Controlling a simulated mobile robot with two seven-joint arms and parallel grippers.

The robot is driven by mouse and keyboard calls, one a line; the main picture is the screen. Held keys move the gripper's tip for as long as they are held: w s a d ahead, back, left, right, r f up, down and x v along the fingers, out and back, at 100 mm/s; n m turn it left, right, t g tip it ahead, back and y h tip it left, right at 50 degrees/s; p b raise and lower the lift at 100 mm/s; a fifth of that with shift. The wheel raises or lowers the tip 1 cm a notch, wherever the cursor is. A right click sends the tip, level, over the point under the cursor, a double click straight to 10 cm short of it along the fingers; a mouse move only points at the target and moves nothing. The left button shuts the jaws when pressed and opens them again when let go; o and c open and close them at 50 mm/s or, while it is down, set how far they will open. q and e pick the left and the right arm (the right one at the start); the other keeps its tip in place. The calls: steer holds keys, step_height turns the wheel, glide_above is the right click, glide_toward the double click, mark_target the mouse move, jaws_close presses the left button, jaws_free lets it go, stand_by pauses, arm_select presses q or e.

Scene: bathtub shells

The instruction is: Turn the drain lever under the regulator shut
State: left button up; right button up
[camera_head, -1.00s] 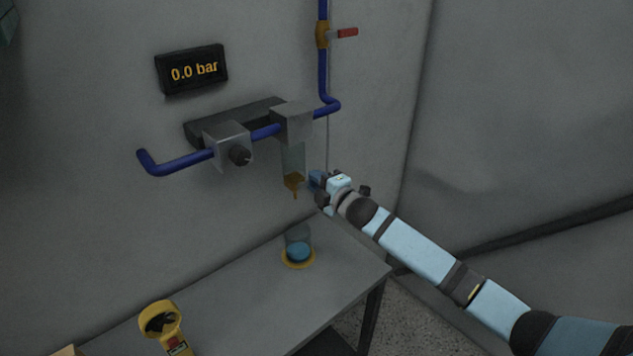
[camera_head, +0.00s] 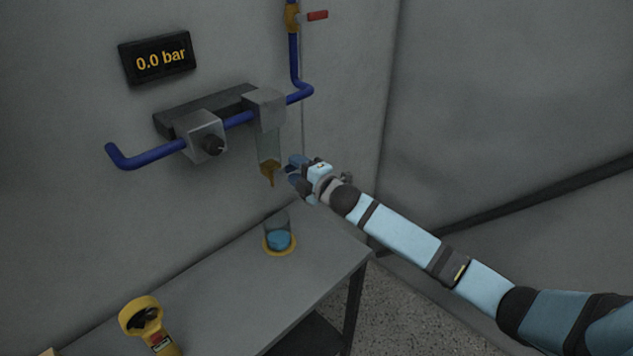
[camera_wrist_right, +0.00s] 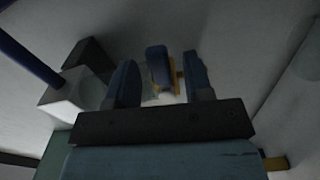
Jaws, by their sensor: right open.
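In the head view the regulator (camera_head: 205,138) sits on the blue pipe. To its right a clear bowl (camera_head: 268,143) hangs below a grey block, with a brass drain (camera_head: 270,170) at its bottom. My right gripper (camera_head: 293,172) is just right of this drain, open. In the right wrist view a dark blue block (camera_wrist_right: 158,62), which looks like the drain lever's handle, shows between the spread fingers of my right gripper (camera_wrist_right: 160,82). Some brass (camera_wrist_right: 178,75) shows beside it. I cannot tell whether a finger touches it. My left gripper is out of view.
A display (camera_head: 157,59) on the wall reads 0.0 bar. A brass valve (camera_head: 291,17) with a red handle is on the upper pipe. Below, a grey bench (camera_head: 215,285) carries a cup with blue contents (camera_head: 279,237) and a yellow tool (camera_head: 145,318).

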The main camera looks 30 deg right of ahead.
steer(key=b+v, duration=0.1)
steer(key=v, duration=1.1)
